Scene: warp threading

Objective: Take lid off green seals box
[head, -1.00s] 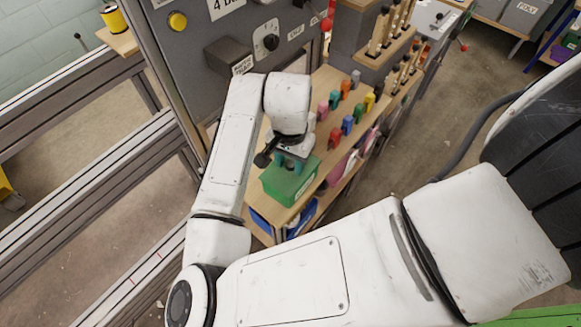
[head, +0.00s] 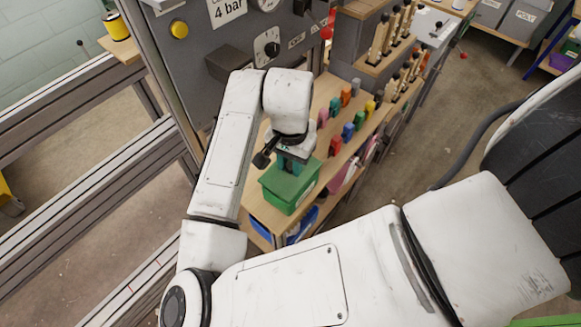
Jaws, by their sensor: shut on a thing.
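The fingertips and the grip point on the lid are small and partly hidden by my wrist.
Several coloured handled tools (head: 348,131) stand in rows on the bench behind the box. A grey machine panel (head: 205,45) with knobs rises to the left. Metal rails (head: 85,190) run at far left. Open floor (head: 425,130) lies to the right.

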